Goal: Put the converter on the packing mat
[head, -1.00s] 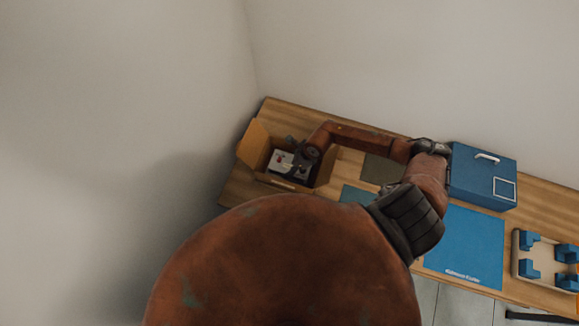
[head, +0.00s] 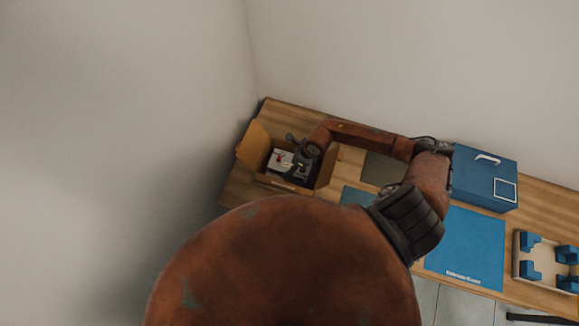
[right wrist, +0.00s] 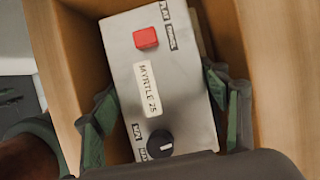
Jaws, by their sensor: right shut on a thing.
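A grey box-shaped device, apparently the converter (head: 281,160), is in the open cardboard box (head: 323,172) at the left of the table. In the right wrist view the device (right wrist: 165,75) has a red button, a black knob and a label reading "MYRTLE 25". My right gripper (head: 294,167) is at the cardboard box, shut on the device, with a green-padded finger on each side. In the right wrist view the gripper (right wrist: 160,122) spans its width. A blue mat (head: 465,240) with unreadable white lettering lies mid-table, partly behind my arm. My left gripper is not in view.
A dark flat mat (head: 380,170) lies behind my arm. A blue case (head: 483,178) with a handle stands at the back, right of the arm. A tray (head: 518,262) with blue blocks stands at the far right. Walls border the table's left and back.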

